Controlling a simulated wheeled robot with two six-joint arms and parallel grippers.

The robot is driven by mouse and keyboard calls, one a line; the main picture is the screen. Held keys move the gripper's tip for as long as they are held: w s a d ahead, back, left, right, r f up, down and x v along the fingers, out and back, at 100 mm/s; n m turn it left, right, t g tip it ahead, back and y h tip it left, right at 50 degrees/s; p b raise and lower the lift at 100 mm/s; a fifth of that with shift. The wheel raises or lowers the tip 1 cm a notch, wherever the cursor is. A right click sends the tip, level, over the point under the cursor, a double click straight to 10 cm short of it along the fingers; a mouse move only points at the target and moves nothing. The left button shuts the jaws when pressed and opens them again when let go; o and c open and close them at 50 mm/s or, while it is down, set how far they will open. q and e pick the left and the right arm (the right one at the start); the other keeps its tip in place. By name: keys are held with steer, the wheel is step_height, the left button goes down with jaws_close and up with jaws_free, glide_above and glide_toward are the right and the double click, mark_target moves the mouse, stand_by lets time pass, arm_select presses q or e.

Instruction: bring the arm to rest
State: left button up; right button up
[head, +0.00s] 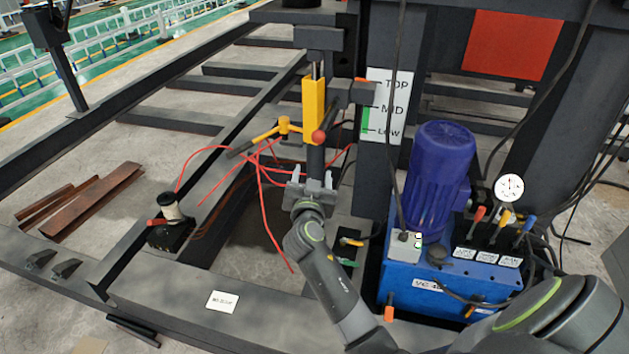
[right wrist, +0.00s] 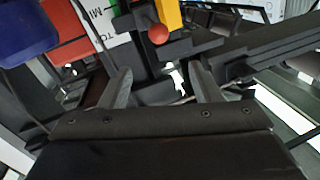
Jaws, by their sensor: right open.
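My right arm comes in from the lower right in the head view. Its gripper (head: 310,180) is open, in front of the dark post below the yellow sleeve (head: 314,105). In the right wrist view the two fingers of the gripper (right wrist: 160,88) stand apart with nothing seen held between them. A red ball knob (right wrist: 158,34) and the yellow sleeve (right wrist: 170,12) are beyond the fingertips. My left gripper is not in view.
A blue hydraulic unit (head: 400,285) with a purple-blue motor (head: 437,175) stands close right of my arm. Thin red wires (head: 265,190) loop left of the gripper. A TOP/MID/LOW sign (head: 398,100) is behind.

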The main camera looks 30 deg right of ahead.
steer(key=shift+s, duration=0.1)
steer(key=shift+f, duration=0.1)
stand_by(0.3)
steer(key=s+f+n+g+y, duration=0.2)
steer(key=s+f, duration=0.2)
steer(key=f, duration=0.8)
steer(key=s+a+f+n+g+y, duration=0.15)
steer(key=s+f, duration=0.25)
steer(key=f, duration=0.8)
steer(key=s+f+n+g+y, duration=0.3)
steer(key=s+f, duration=0.2)
steer(key=f, duration=0.6)
steer(key=s+f+n+g+y, duration=0.1)
steer(key=s+f+g, duration=0.1)
steer(key=s+f, duration=0.7)
steer(key=s+f+n+g+y, duration=0.1)
steer(key=s+f+g, duration=0.1)
steer(key=s+f, duration=0.7)
steer(key=s+f+g, duration=0.3)
steer(key=s, duration=1.9)
steer(key=shift+a, duration=0.2)
steer(key=shift+w+f+y, duration=0.1)
steer(key=shift+y, duration=0.15)
